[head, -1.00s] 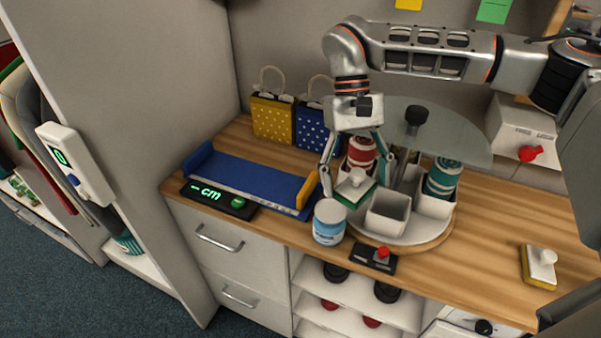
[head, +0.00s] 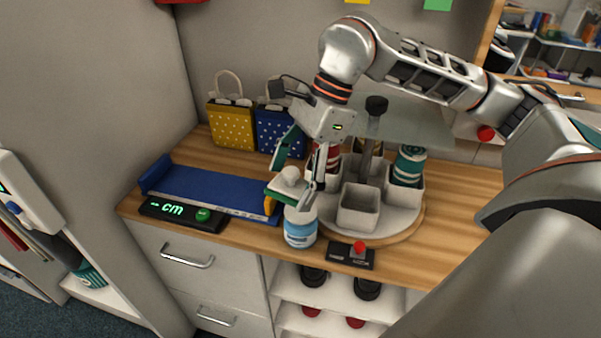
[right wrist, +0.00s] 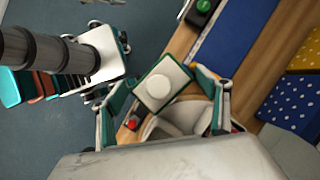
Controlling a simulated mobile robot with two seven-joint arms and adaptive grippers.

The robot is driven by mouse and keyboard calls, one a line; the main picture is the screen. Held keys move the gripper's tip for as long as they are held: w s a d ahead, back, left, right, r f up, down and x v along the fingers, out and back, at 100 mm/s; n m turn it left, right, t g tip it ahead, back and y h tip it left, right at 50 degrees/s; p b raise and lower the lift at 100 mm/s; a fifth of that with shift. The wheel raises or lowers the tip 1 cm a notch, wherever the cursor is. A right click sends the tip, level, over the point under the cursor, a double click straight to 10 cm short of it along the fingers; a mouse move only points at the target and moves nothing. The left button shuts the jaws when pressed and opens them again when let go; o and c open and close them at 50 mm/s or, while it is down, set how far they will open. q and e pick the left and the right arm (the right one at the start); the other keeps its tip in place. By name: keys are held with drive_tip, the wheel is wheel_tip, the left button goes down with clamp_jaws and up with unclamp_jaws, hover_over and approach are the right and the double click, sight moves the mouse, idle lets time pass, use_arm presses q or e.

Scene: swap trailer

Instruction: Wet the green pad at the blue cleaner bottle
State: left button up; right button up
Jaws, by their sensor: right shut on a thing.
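The green pad (head: 283,196), with a white back and a round white knob, is in my right gripper (head: 296,186). The gripper is shut on it, with one finger on either side. The pad is right at the top of the blue cleaner bottle (head: 300,232), covering part of it; whether they touch I cannot tell. In the right wrist view the pad (right wrist: 163,82) lies between the fingers (right wrist: 168,98), and the bottle is hidden there. My left gripper is not in view.
The turntable (head: 398,222) with white square cups stands close right of the bottle. A small box with a red button (head: 358,248) sits at the counter's front edge. The blue measuring board (head: 215,188) is left; yellow (head: 232,125) and blue (head: 281,128) bags stand behind.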

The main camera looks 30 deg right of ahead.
sight(305, 184)
drive_tip(key=m, duration=0.1)
drive_tip(key=d+m+t, duration=0.1)
drive_tip(key=m, duration=0.1)
drive_tip(key=shift+s+r, duration=0.2)
drive_tip(key=shift+r, duration=0.2)
drive_tip(key=m, duration=0.1)
drive_tip(key=m+t, duration=0.1)
drive_tip(key=r+m+h, duration=0.1)
drive_tip(key=shift+s+d+b, duration=0.2)
drive_tip(key=shift+d+b, duration=0.1)
drive_tip(key=shift+b, duration=0.05)
drive_tip(key=shift+f+b, duration=1.6)
drive_tip(key=shift+f, duration=1.15)
drive_tip(key=shift+f+b, duration=0.2)
drive_tip(key=shift+b, duration=0.15)
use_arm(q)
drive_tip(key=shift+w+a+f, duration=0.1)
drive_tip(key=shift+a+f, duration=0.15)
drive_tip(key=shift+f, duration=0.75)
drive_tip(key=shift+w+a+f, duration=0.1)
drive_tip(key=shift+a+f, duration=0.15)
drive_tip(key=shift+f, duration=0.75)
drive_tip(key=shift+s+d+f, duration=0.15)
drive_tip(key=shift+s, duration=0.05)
use_arm(e)
drive_tip(key=shift+f, duration=0.1)
